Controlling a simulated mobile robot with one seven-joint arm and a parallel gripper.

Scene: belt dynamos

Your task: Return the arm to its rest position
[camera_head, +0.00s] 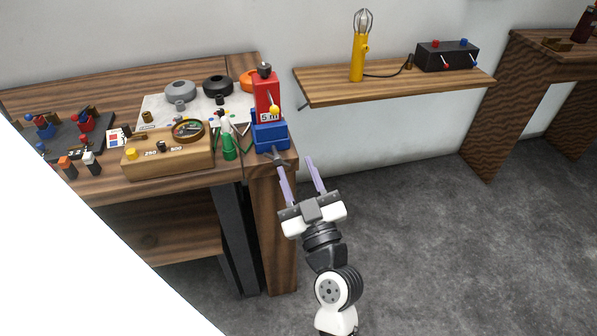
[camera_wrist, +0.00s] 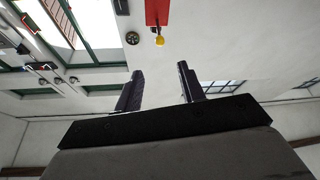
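My gripper (camera_head: 302,180) is open, with its two pale fingers apart and nothing between them. It is in front of the right end of the wooden table (camera_head: 270,200), close to the blue base (camera_head: 270,137) of a red device (camera_head: 266,95) marked "5 m". My white and black arm rises from the bottom of the head view. In the wrist view my gripper (camera_wrist: 160,88) shows two dark fingers spread apart. Beyond them are the red device (camera_wrist: 157,12) with its yellow knob, a wall and windows.
The table also holds a wooden box (camera_head: 168,155) with a yellow knob, a green-based object (camera_head: 229,147), and grey and black round pieces. A wall shelf (camera_head: 400,82) carries a yellow lamp (camera_head: 357,60) and a black box (camera_head: 447,56). Grey floor (camera_head: 420,240) is clear at right.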

